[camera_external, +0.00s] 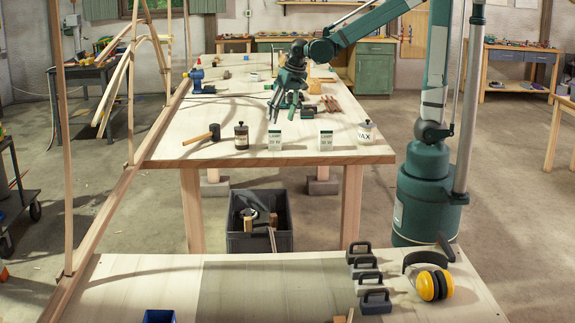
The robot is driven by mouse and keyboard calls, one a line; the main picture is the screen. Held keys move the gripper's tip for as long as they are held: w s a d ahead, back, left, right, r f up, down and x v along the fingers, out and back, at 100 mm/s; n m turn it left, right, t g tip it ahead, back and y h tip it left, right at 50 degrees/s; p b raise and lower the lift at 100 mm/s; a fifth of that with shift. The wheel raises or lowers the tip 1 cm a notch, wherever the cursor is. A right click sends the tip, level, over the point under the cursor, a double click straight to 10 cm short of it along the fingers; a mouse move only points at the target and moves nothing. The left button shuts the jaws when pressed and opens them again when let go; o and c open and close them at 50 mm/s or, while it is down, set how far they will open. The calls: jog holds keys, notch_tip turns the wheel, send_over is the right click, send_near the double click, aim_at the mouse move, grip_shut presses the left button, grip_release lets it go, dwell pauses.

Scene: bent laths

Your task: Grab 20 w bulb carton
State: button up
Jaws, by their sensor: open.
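Two small white and green lamp cartons stand upright near the front edge of the far workbench. The left carton (275,140) and the right carton (326,140) look alike, and their wattage print is too small to read surely. My gripper (283,115) is open, with its fingers pointing down. In the picture it hangs just above the left carton, apart from it and seemingly a little behind it. Nothing shows between the fingers.
A dark jar (241,136) stands left of the left carton, and a mallet (203,135) lies farther left. A white wax pot (366,132) stands right of the right carton. Wooden pieces (330,104) lie behind. Bare bench top lies between the two cartons.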

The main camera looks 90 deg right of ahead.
aim_at(275, 128)
jog(key=d+f+m+g+p, duration=0.1)
jog(key=d+f+m+p, duration=0.1)
jog(key=d, duration=0.5)
jog(key=w+d+f+m+p, duration=0.1)
jog(key=d+f+m, duration=0.2)
jog(key=d+f, duration=0.2)
jog(key=w+d+f+m+g+y+p, duration=0.1)
jog(key=d+f, duration=0.3)
jog(key=d, duration=0.6)
jog(key=shift+w+d+m+g+p, duration=0.2)
jog(key=shift+w+m+g+p, duration=0.1)
jog(key=shift+m+p, duration=0.55)
jog(key=shift+s+d+f, duration=0.15)
jog(key=shift+d+f, duration=0.2)
jog(key=shift+f, duration=0.05)
jog(key=shift+f, duration=1.25)
jog(key=shift+f, duration=0.15)
jog(key=shift+f, duration=2.5)
